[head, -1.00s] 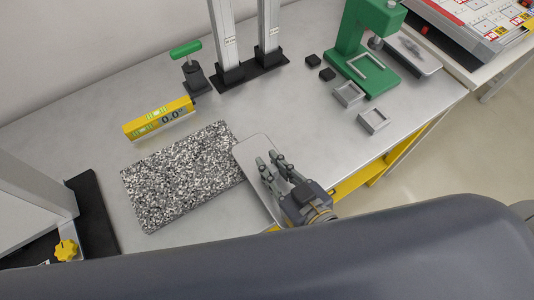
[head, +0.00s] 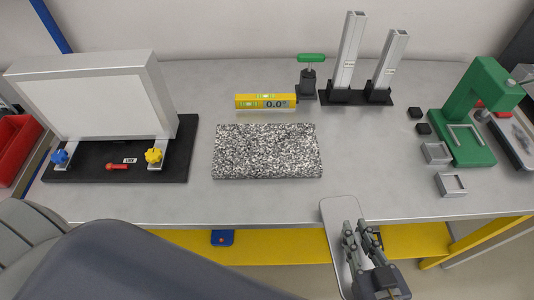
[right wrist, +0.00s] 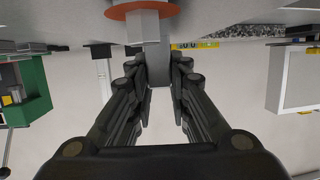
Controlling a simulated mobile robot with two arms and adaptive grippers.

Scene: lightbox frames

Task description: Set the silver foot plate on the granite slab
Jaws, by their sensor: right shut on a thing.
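The silver foot plate (head: 336,214) is a pale, rounded rectangular plate at the bottom centre-right of the head view. My right gripper (head: 361,238) is shut on it, its fingers covering part of the plate. The plate appears over the table's front edge, apart from the slab. In the right wrist view, the fingers (right wrist: 163,85) close around a grey upright piece below an orange disc (right wrist: 142,9). The speckled granite slab (head: 266,151) lies bare in the middle of the table, left of and beyond the plate. My left gripper is not in view.
A yellow level (head: 265,102) sits behind the slab. A light panel on a black base (head: 116,172) stands left; two metal posts (head: 351,55) stand behind. Table between slab and frames is clear.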

